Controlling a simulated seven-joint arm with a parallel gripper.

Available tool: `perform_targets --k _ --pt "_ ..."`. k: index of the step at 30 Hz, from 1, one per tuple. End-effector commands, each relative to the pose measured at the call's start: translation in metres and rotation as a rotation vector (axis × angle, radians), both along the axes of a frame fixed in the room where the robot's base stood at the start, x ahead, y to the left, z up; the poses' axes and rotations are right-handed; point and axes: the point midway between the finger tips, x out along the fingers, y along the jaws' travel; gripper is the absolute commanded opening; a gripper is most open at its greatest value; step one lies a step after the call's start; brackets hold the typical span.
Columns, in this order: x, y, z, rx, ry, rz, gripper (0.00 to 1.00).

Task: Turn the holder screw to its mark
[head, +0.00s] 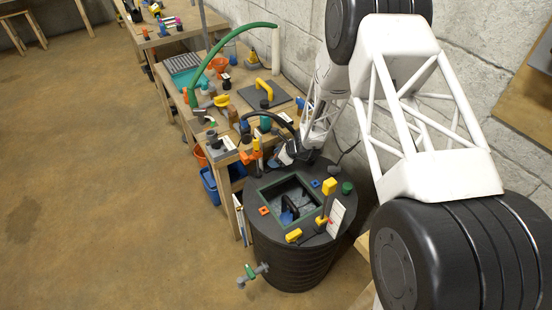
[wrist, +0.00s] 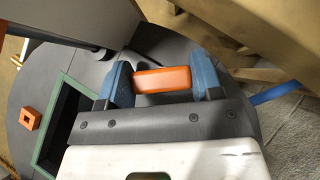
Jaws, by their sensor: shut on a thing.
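My gripper (wrist: 164,82) has blue fingers shut on an orange bar (wrist: 162,79), one finger at each end of it. The bar looks like the handle of the holder screw, but its shaft and any mark are hidden from me. In the head view my gripper (head: 284,157) is at the back left edge of the round dark barrel lid (head: 259,185), partly hidden by my own arm. The lid has a green-framed square opening (head: 267,181), also visible in the wrist view (wrist: 55,118).
A small orange square ring (wrist: 30,118) lies on the lid beside the opening. Yellow pieces (head: 293,235), a white card (head: 336,217) and a green knob (head: 347,188) are on the lid. A cluttered workbench (head: 236,97) stands behind; the floor at left is clear.

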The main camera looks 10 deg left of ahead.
Motion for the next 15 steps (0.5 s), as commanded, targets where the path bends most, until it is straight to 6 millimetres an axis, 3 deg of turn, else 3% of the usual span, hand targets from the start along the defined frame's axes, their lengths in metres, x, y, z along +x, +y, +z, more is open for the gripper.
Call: perform_targets --k 15 --pt "-0.0004 0.0008 0.0015 0.002 -0.001 -0.342 0.36"
